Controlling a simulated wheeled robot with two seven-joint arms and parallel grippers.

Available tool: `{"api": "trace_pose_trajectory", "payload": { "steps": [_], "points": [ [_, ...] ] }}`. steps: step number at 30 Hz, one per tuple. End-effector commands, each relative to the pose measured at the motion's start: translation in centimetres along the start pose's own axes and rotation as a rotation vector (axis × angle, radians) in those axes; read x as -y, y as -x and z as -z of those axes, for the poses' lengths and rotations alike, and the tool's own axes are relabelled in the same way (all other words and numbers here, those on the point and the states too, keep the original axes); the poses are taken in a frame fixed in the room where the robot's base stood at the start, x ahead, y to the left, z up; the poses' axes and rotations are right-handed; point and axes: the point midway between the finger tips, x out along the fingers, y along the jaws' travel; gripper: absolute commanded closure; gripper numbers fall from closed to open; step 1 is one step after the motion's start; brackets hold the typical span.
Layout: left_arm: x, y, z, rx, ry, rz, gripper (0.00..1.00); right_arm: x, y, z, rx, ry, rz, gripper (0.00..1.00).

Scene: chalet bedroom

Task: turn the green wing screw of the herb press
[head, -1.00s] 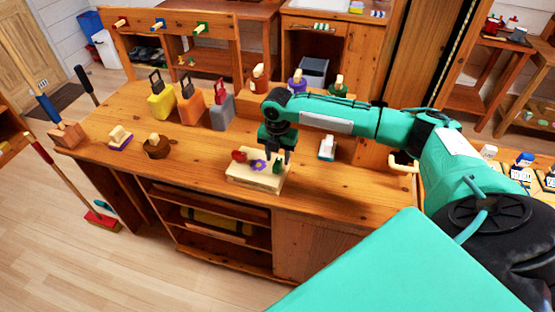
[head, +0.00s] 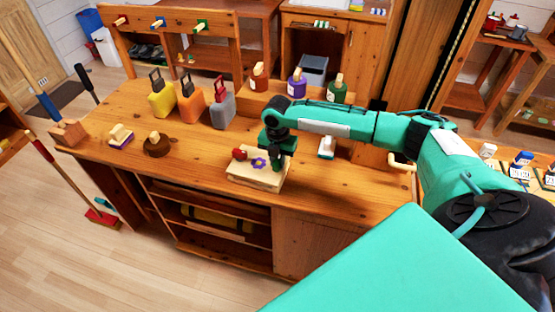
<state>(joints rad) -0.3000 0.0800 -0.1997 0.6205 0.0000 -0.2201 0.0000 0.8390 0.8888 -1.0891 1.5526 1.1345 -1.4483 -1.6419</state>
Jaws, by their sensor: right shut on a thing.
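The herb press (head: 243,178) is a pale wooden block on the near part of the wooden bench. A red wing screw (head: 239,154) is at its left and a purple one (head: 259,162) in the middle. My right gripper (head: 276,165) points down over the right end of the press. It is shut on the green wing screw there, which is mostly hidden by the dark fingers. My left gripper is not in view.
On the bench (head: 205,155) stand yellow (head: 162,102), orange (head: 190,107) and grey (head: 222,113) boxes with handles. A white-topped block (head: 326,147) sits right of the press, under my arm. Labelled bottles (head: 297,84) stand behind. The bench front is clear.

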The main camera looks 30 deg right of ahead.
Motion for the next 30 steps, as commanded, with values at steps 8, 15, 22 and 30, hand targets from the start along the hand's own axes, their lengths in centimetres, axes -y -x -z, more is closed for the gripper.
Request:
{"api": "trace_pose_trajectory", "payload": {
  "steps": [8,15,22,30],
  "points": [
    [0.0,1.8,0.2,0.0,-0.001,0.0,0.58,0.0,0.4,0.0,-0.002,-0.101,-0.001,1.0],
    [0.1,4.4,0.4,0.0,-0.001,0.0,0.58,-0.1,0.6,0.0,-0.002,-0.293,0.0,1.0],
    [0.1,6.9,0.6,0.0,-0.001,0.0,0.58,-0.1,0.6,0.0,-0.003,-0.513,-0.001,1.0],
    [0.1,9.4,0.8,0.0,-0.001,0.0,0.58,-0.1,0.6,0.0,-0.003,-0.77,-0.001,1.0]
  ]
}}
